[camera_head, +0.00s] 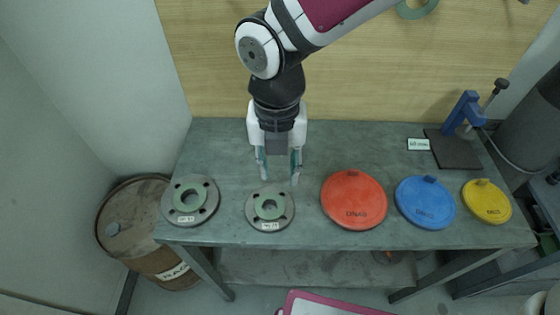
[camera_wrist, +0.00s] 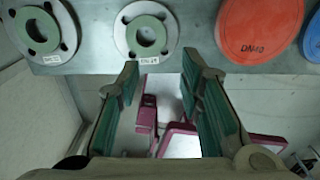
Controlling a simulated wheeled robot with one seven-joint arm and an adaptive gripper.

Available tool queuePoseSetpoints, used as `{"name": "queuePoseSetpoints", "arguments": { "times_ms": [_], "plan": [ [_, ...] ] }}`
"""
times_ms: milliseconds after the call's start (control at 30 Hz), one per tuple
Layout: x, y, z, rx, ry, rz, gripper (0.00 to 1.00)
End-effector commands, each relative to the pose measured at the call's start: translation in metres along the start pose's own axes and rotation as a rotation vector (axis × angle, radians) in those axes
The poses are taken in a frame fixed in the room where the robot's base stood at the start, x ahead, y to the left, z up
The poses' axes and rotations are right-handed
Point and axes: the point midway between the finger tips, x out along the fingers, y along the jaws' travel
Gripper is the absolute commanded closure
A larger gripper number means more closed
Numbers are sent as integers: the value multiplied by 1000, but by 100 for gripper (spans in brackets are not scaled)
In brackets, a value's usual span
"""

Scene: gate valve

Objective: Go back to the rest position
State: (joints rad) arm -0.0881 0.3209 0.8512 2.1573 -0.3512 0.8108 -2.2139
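My gripper (camera_head: 279,178) hangs from the arm over the table, pointing down, just behind the middle grey flange in the head view. Its two green-padded fingers are apart and nothing shows between them; they also show spread in the wrist view (camera_wrist: 162,85). The grey flange with a green ring (camera_head: 270,208) lies on the table near the front edge, apart from the fingers. A second grey flange with a green ring (camera_head: 190,200) lies to its left. Both carry small white labels and also show along the top of the wrist view.
A red disc marked DN40 (camera_head: 353,200), a blue disc (camera_head: 425,202) and a yellow disc (camera_head: 487,201) lie on the grey table (camera_head: 215,145). A blue clamp stand (camera_head: 463,112) stands at the back right. A rusty barrel (camera_head: 135,225) stands left of the table.

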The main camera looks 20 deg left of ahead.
Motion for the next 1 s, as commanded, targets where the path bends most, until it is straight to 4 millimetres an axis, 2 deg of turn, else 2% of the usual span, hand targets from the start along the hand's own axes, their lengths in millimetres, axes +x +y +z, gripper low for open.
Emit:
{"name": "queuePoseSetpoints", "arguments": {
  "times_ms": [300,433,567,700,867,1000],
  "plan": [
    [0,0,0,2,0,0,66],
    [-12,-27,5,212,-39,-34,66],
    [-35,-74,7,612,-114,-66,66],
    [-66,-128,0,1126,-211,-48,66],
    [-99,-181,-22,1718,-301,50,66],
    [-125,-219,-48,2229,-336,208,66]
  ]
}}
